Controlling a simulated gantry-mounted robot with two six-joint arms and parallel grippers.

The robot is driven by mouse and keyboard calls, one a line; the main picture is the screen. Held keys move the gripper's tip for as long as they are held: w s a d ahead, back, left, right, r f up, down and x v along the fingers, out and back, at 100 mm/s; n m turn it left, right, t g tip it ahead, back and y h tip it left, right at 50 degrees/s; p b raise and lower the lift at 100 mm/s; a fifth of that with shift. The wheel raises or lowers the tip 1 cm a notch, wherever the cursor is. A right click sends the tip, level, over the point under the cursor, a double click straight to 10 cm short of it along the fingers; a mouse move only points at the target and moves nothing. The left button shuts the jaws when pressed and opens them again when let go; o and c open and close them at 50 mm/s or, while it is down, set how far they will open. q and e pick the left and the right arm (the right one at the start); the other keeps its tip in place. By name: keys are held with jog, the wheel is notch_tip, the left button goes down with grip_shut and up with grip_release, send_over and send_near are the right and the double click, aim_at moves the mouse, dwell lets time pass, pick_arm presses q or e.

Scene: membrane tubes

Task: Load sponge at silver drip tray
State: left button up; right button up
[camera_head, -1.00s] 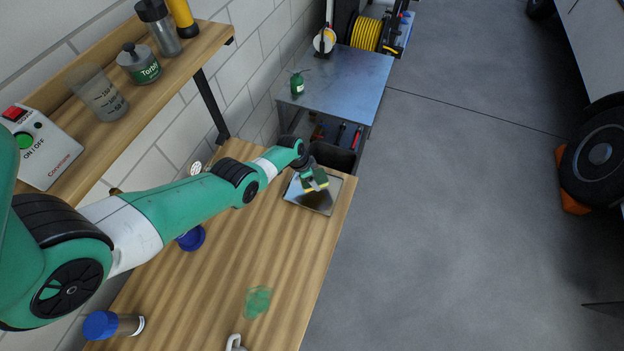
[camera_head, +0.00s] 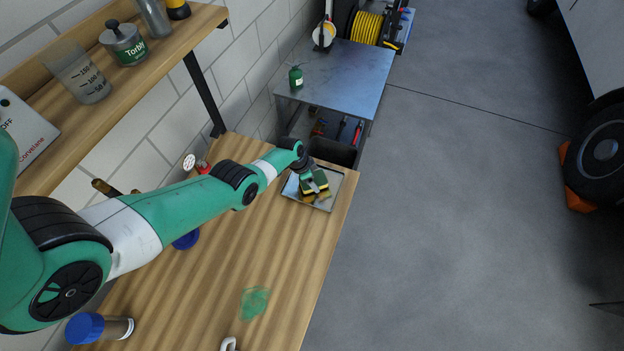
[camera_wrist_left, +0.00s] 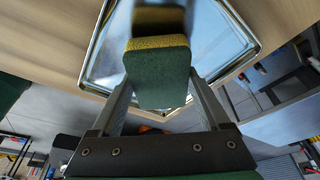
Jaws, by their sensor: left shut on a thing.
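The silver drip tray (camera_head: 338,182) lies on the far right end of the wooden bench. My left gripper (camera_head: 315,188) is over it, small and partly hard to make out in the head view. In the left wrist view, my left gripper (camera_wrist_left: 155,105) is shut on a sponge (camera_wrist_left: 160,75) with a green face and a yellow edge. The shiny tray (camera_wrist_left: 215,45) is behind the sponge and mirrors it. I cannot tell whether the sponge touches the tray. My right gripper is not in view.
A green stain (camera_head: 254,302) and a blue-capped jar (camera_head: 100,328) are on the bench (camera_head: 225,270). A shelf with a beaker (camera_head: 80,75) and a tin (camera_head: 124,42) is above at left. A metal table (camera_head: 345,80) stands beyond the tray.

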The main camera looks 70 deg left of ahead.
pick_arm(q)
jog(key=shift+f+b, duration=0.55)
jog(key=shift+f, duration=0.05)
dwell(1.4)
notch_tip(320, 180, up, 7)
jog(key=p, duration=0.7)
jog(key=shift+r, duration=0.1)
notch_tip(320, 180, up, 13)
jog(key=p, duration=1.3)
